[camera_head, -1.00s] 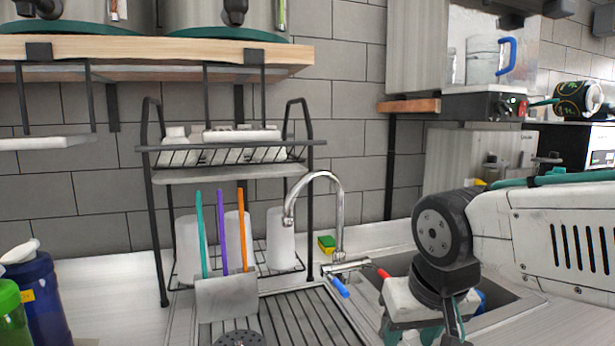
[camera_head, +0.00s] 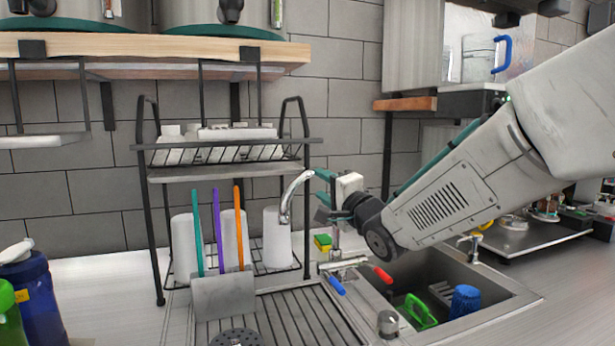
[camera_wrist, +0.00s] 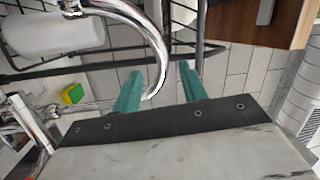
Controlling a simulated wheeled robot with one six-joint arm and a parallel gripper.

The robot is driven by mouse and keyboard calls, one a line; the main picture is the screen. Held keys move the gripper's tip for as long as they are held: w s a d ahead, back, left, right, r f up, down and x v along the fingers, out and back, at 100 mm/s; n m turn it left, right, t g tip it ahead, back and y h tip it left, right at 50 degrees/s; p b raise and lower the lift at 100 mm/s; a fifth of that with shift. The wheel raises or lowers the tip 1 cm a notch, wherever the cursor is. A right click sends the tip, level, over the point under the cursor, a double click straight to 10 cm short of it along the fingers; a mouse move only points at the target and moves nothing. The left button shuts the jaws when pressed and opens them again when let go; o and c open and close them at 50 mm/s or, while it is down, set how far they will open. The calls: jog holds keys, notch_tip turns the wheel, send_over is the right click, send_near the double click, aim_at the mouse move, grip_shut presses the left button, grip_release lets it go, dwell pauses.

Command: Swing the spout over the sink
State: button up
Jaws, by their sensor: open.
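The chrome faucet spout (camera_head: 290,192) arches up from behind the sink, and its outlet hangs to the left, over the ribbed drainboard side. The faucet base (camera_head: 342,264) has a red handle and a blue handle. The sink basin (camera_head: 440,262) lies to the right of the base. My gripper (camera_head: 323,192) is at the right side of the spout's arch and partly hides it. In the wrist view my gripper (camera_wrist: 161,75) is open, with the curved spout (camera_wrist: 155,45) passing between its teal fingers. I cannot tell whether a finger touches it.
A dish rack (camera_head: 230,147) stands left of the spout, with white cups (camera_head: 277,240) close behind it. A yellow-green sponge (camera_head: 322,242) lies by the faucet base. A green item (camera_head: 415,312) and a blue cup (camera_head: 465,302) are in the sink.

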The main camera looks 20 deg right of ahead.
aim_at(310, 177)
jog(key=x, duration=0.7)
jog(key=shift+w+r, duration=0.1)
jog(key=shift+w, duration=0.05)
grip_shut()
